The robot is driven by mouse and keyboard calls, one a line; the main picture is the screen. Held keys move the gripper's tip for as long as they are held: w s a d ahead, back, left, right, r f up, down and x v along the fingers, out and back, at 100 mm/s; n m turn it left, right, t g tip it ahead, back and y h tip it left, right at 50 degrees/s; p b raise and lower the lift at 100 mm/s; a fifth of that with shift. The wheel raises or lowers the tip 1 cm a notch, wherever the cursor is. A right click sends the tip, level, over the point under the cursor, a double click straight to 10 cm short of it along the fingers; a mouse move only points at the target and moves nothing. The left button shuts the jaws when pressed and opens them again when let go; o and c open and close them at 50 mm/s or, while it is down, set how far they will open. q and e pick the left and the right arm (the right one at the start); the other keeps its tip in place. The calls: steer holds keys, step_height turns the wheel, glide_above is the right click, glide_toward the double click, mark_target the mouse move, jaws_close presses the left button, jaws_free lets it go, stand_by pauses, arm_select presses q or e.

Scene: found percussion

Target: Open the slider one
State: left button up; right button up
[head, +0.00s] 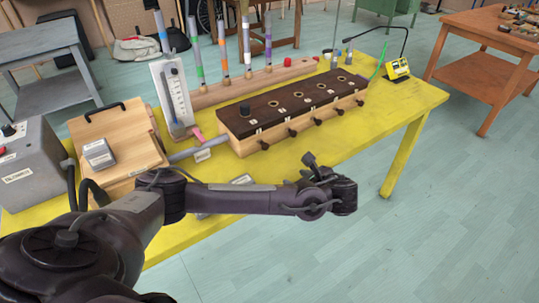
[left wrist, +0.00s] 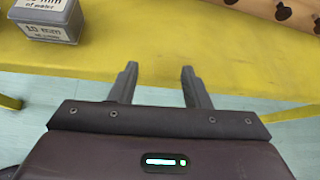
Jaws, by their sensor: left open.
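A long wooden box (head: 290,112) with a dark top stands on the yellow table. I cannot tell which is slider one. Part of the box front with knobs (left wrist: 284,13) shows in the left wrist view. My left gripper (left wrist: 159,72) is open and empty, over the table's front edge and apart from the box. My right gripper is not in view.
A small grey labelled block (left wrist: 48,18) lies left of the gripper. A sloped wooden stand (head: 115,135), a grey device (head: 30,165) and a white upright gauge (head: 172,95) stand at the left. The yellow table (head: 375,125) is clear at its right front.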

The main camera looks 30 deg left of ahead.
mark_target(266, 147)
arm_select(q)
steer(key=a+r, duration=0.1)
steer(key=a, duration=0.1)
steer(key=w+a+r+y, duration=0.1)
steer(key=a, duration=0.1)
steer(key=w+a+r+y, duration=0.1)
steer(key=a+r, duration=0.1)
steer(key=shift+w+a+r+m, duration=0.1)
steer(key=shift+w+a+m, duration=0.05)
steer(key=shift+a+m, duration=0.15)
steer(key=shift+g, duration=0.3)
steer(key=x, duration=0.7)
steer(key=shift+w+r, duration=0.1)
steer(key=shift+r, duration=0.1)
steer(key=shift+w+a+f, duration=0.15)
steer(key=shift+a+f, duration=0.05)
steer(key=shift+a, duration=0.1)
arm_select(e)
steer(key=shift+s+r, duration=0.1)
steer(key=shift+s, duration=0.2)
arm_select(q)
jaws_close()
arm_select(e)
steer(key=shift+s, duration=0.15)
